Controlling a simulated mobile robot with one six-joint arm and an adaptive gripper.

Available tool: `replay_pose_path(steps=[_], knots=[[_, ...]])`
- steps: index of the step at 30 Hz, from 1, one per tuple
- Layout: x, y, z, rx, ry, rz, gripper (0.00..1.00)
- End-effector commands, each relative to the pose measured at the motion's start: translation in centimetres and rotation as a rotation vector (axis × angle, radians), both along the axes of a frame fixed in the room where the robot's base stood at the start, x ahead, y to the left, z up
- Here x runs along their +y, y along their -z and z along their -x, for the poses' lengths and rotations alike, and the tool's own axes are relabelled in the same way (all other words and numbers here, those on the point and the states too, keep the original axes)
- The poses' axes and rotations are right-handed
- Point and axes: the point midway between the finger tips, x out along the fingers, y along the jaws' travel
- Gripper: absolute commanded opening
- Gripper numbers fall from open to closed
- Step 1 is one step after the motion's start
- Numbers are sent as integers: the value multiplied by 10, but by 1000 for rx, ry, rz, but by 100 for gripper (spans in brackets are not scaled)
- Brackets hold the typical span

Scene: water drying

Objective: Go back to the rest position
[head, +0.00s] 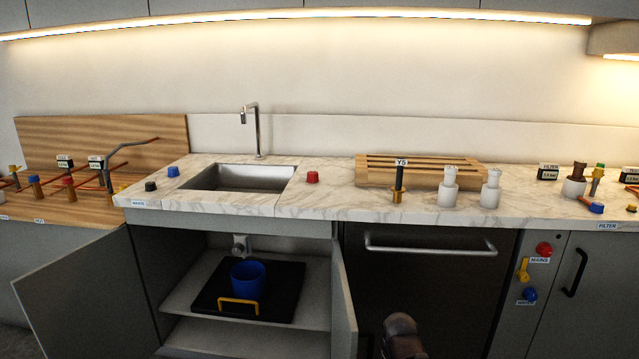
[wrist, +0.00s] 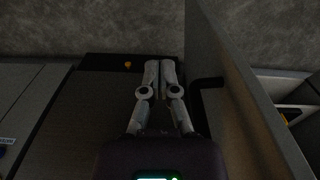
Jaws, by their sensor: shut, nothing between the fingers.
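My gripper (wrist: 160,68) is in the middle of the wrist view. Its two grey fingers lie side by side, shut, with nothing between them. It hangs over the grey floor, close beside an open cabinet door (wrist: 235,90) with a black handle (wrist: 207,82). In the head view a brownish rounded part of my arm shows at the bottom, in front of the dark appliance (head: 430,285); the fingers are not visible there.
The open sink cabinet holds a blue bucket (head: 248,275) on a black tray (head: 210,299) with a yellow handle (head: 238,306). Its right door (head: 343,290) juts outward near my arm. The appliance's bar handle (head: 430,249) also sticks out. Bottles (head: 448,185) stand on the counter above.

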Motion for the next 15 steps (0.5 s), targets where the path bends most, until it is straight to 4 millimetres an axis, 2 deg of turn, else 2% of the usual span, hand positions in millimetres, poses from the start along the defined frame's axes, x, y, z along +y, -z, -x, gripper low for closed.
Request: replay_pose_path(steps=[1, 6, 10, 15], knots=[[0, 19, 1, 2, 0, 0, 0], [0, 49, 4, 8, 0, 0, 0], [0, 66, 6, 13, 0, 0, 0], [0, 78, 7, 16, 0, 0, 0]])
